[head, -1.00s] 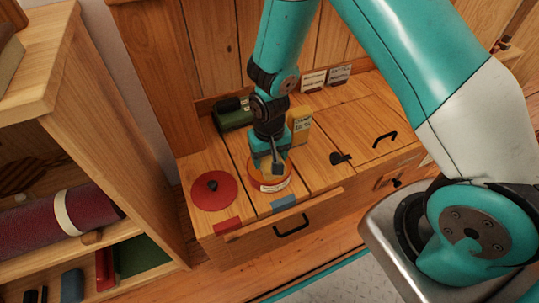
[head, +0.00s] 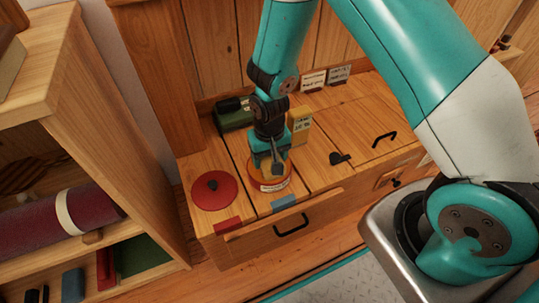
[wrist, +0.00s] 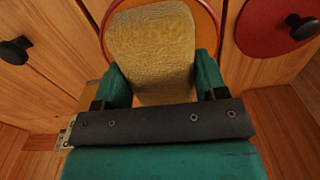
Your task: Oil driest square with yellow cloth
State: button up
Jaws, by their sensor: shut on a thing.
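My gripper (head: 268,165) is shut on the yellow cloth (wrist: 152,45), a textured pad that fills the space between its fingers in the wrist view. The gripper points down at a round, orange-rimmed tin (head: 271,187) with a pale label on the chest top. In the wrist view the cloth overlaps the tin (wrist: 211,15); I cannot tell whether it touches the inside. The cloth is mostly hidden in the head view. The wooden chest top (head: 240,152) is divided by dark seams into panels. I cannot tell which is driest.
A red lid (head: 214,191) with a black knob lies left of the tin. A red pad (head: 228,225) and blue pad (head: 284,203) lie along the front edge. A yellow container (head: 301,122), a dark green box (head: 234,118) and two cards (head: 326,79) stand behind.

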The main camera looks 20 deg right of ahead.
notch_tip(320, 180, up, 7)
jog(key=p, duration=0.7)
dwell(0.6)
jog(key=w+d+r, duration=0.2)
jog(key=d+r, duration=0.8)
jog(key=d, duration=0.1)
notch_tip(320, 180, up, 19)
jog(key=s+a+p, duration=0.1)
jog(key=s+p, duration=0.1)
jog(key=p, duration=2.6)
jog(key=shift+s+n, duration=0.2)
jog(key=shift+n, duration=0.2)
